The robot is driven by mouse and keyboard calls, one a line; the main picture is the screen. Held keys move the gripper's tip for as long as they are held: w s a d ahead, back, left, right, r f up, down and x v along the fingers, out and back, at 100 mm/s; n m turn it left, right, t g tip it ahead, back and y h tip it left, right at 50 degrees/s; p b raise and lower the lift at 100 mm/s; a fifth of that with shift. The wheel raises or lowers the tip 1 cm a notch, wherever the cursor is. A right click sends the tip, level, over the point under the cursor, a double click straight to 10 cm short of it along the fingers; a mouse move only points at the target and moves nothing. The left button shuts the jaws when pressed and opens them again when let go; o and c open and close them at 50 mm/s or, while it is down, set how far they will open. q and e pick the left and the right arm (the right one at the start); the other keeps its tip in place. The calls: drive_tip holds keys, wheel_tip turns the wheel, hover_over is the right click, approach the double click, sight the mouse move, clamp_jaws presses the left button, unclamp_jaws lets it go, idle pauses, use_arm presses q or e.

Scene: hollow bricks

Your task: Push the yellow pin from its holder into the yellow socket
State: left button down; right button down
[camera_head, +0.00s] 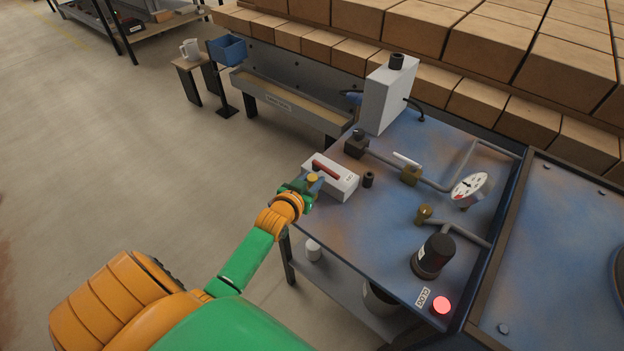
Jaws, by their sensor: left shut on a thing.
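My left gripper (306,188) is at the left edge of the blue work table, beside a white block (343,184) with a red strip on top and a small label. It is shut on a small yellow piece, likely the yellow pin (313,177), whose top shows at the fingers. The fingers hide the rest of it, and I cannot tell whether it still touches a holder. I cannot make out a yellow socket for certain. My right gripper is not in view.
The blue table (395,235) carries pipes with brass fittings (424,214), a dial gauge (469,189), a black cylinder (432,256), a lit red button (440,305) and a tall white box (389,95). Stacked bricks (480,50) stand behind. Open floor lies left.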

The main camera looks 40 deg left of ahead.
sight(310, 183)
use_arm(q)
drive_tip(key=shift+f, duration=0.15)
drive_tip(key=shift+c, duration=2.4)
unclamp_jaws()
drive_tip(key=p+v, duration=0.1)
drive_tip(key=v, duration=0.6)
drive_tip(key=shift+s+r+p, duration=0.1)
drive_tip(key=shift+r+p, duration=0.1)
drive_tip(key=shift+p, duration=0.2)
drive_tip(key=shift+f, duration=0.1)
